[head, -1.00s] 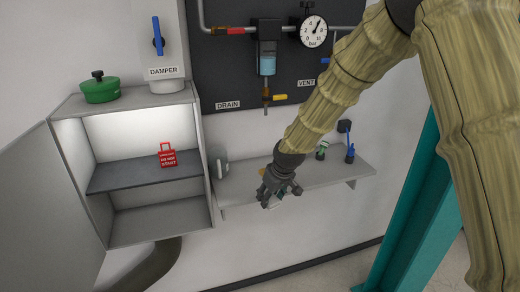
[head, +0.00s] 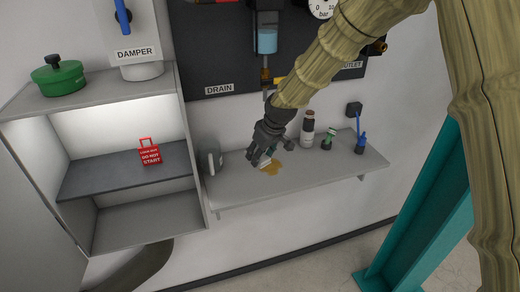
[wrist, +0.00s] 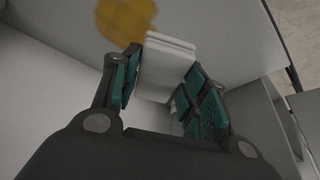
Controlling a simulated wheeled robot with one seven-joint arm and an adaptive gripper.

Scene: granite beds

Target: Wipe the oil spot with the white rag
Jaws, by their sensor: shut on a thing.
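My gripper (head: 266,158) is over the grey wall shelf (head: 325,174), beside the oil spot. It is shut on the white rag (wrist: 166,66), which shows as a folded white block between the green finger pads in the wrist view. In the head view only a small bit of the rag (head: 262,161) shows below the fingers. The oil spot (head: 271,168) is a yellow-brown patch on the shelf, partly behind the gripper. It also shows in the wrist view (wrist: 122,18), just beyond the rag. I cannot tell whether the rag touches the shelf.
A grey-white container (head: 212,160) stands at the shelf's left end. A dark-capped bottle (head: 308,130), a small green item (head: 330,140) and a blue-handled tool (head: 361,144) stand to the right. An open cabinet (head: 190,140) is at left, a teal post (head: 425,215) at right.

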